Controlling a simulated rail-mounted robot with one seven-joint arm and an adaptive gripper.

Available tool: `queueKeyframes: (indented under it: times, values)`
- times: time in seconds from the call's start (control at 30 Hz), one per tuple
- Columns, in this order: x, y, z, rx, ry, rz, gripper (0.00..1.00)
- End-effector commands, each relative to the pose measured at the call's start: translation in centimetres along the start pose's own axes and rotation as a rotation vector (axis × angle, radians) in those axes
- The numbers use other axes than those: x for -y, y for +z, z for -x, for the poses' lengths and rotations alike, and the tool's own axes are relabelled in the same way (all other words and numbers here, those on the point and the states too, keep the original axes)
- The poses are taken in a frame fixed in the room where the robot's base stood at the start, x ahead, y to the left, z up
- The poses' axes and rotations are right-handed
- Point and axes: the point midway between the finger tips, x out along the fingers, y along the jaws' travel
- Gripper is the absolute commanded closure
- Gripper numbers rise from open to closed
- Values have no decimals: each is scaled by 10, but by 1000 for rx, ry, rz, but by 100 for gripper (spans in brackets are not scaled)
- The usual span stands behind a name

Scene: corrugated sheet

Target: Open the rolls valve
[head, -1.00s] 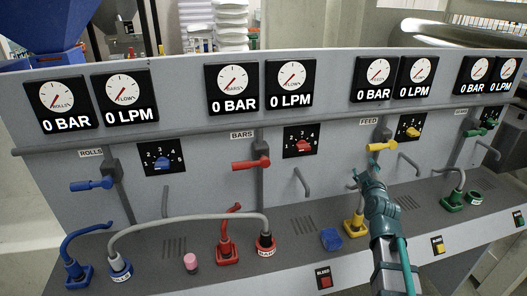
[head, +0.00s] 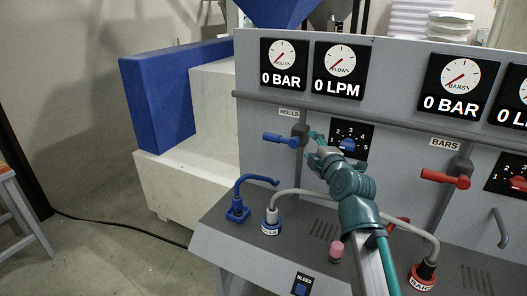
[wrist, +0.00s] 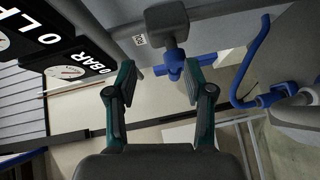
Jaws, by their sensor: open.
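The rolls valve has a blue lever (head: 281,139) on a grey valve body (head: 300,131), mounted on the panel under the ROLLS label (head: 289,113). The lever points left, roughly level. My gripper (head: 314,150) is just to the right of the valve body, in front of the panel. In the wrist view my gripper (wrist: 160,82) is open and empty, with its fingers spread to either side. The blue lever (wrist: 178,67) shows ahead of the fingertips, partly behind the right finger. I cannot tell whether a finger touches it.
A blue selector dial (head: 348,144) is right of the valve. Below are a blue hose fitting (head: 237,212), a grey hose and a pink-topped knob (head: 336,249). The red bars valve lever (head: 446,179) is farther right. Open floor (head: 120,250) lies left.

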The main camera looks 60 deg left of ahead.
Motion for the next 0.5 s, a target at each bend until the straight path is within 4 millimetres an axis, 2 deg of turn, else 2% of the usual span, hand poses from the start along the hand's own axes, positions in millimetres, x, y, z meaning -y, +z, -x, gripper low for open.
queueKeyframes:
  times: [0.03, 0.1, 0.2, 0.37, 0.5]
  values:
    - [9, -19, -9, -31, -14, 11, 48]
    - [15, -39, -15, -62, -32, 26, 48]
    - [18, -54, -19, -86, -44, 35, 48]
    - [18, -59, -30, -92, -49, 38, 48]
    - [18, -60, -51, -92, -50, 38, 48]
